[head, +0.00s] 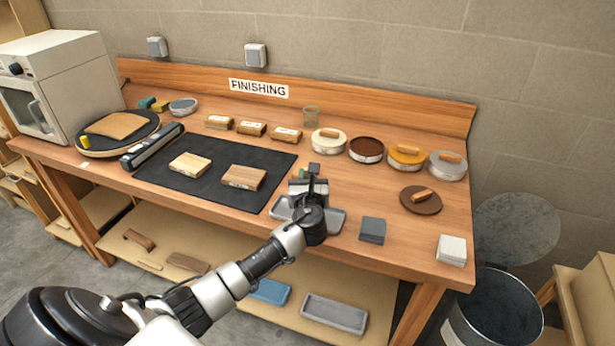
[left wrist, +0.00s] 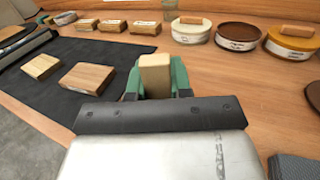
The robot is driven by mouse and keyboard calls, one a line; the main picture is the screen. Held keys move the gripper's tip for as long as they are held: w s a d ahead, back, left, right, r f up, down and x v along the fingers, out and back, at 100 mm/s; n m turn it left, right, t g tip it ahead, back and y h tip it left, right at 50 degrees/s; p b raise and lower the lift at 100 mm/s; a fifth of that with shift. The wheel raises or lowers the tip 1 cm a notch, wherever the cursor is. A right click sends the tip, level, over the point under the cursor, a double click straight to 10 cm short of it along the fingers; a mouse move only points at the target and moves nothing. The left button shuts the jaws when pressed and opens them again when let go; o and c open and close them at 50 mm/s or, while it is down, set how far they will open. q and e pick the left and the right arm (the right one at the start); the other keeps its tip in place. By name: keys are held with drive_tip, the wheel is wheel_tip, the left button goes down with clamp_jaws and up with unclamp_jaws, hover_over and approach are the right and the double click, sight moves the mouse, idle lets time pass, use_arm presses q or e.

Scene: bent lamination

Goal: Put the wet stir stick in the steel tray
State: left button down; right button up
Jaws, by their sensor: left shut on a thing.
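My left gripper (head: 308,180) is over the finishing bench, above the steel tray (head: 334,222), and hides much of it. In the left wrist view the green fingertips (left wrist: 156,82) are shut on a pale wooden piece, taken to be the stir stick (left wrist: 155,68). Only its squared end shows there; the rest, including any wet part, is hidden. I cannot tell whether it touches the tray. My right gripper is not in view.
An open tin of brown finish (head: 366,148) stands behind and right of the gripper, between a white tin (head: 328,140) and an orange tin (head: 407,156). A brown lid (head: 420,200) and a grey pad stack (head: 372,230) lie to the right. A black mat (head: 215,170) with wooden blocks lies left.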

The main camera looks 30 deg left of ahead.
use_arm(q)
drive_tip(key=shift+f, duration=0.15)
drive_tip(key=c, duration=1)
unclamp_jaws()
drive_tip(key=shift+c, duration=0.2)
drive_tip(key=shift+r, duration=0.25)
drive_tip(key=b+v, duration=0.1)
drive_tip(key=v, duration=1.1)
